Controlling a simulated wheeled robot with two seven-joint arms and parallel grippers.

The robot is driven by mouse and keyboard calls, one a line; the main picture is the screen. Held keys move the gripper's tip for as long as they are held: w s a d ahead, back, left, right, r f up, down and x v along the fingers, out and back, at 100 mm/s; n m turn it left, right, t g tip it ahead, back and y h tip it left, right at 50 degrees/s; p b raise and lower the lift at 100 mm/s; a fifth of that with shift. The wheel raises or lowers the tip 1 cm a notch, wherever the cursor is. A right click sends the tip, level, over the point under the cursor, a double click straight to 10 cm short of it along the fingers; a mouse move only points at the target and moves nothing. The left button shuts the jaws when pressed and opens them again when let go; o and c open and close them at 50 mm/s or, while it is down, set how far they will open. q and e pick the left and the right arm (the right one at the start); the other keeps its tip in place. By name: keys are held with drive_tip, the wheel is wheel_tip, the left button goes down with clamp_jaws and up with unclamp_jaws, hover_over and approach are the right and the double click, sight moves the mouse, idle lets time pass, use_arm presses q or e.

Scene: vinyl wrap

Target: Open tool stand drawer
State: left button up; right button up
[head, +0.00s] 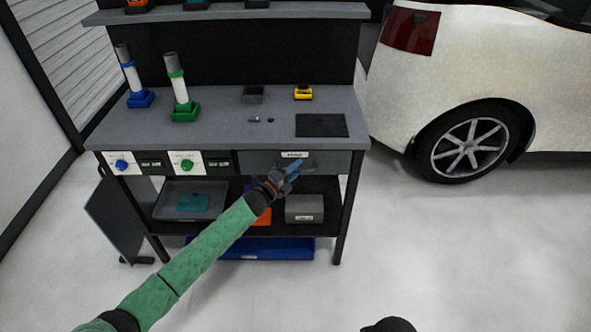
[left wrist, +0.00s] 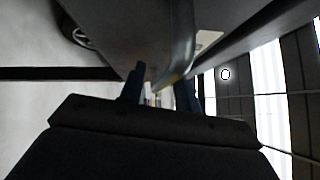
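The tool stand (head: 225,122) is a dark grey workbench with shelves. Its drawer (head: 258,163) is the grey front at the right, under the top, with a white label, and looks closed. My left gripper (head: 293,168) is at the drawer front, just below the label. In the left wrist view, the grey curved handle (left wrist: 182,45) runs down toward the space between my left gripper's fingers (left wrist: 160,90). The fingers are apart, with a gap showing between them; contact with the handle cannot be made out.
Blue-based (head: 140,97) and green-based (head: 184,110) cylinder holders stand on the top. A lower shelf holds a grey tray (head: 172,212) and a grey box (head: 304,208). A white car (head: 450,70) stands to the right. The floor before the stand is clear.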

use_arm(q)
clamp_jaws()
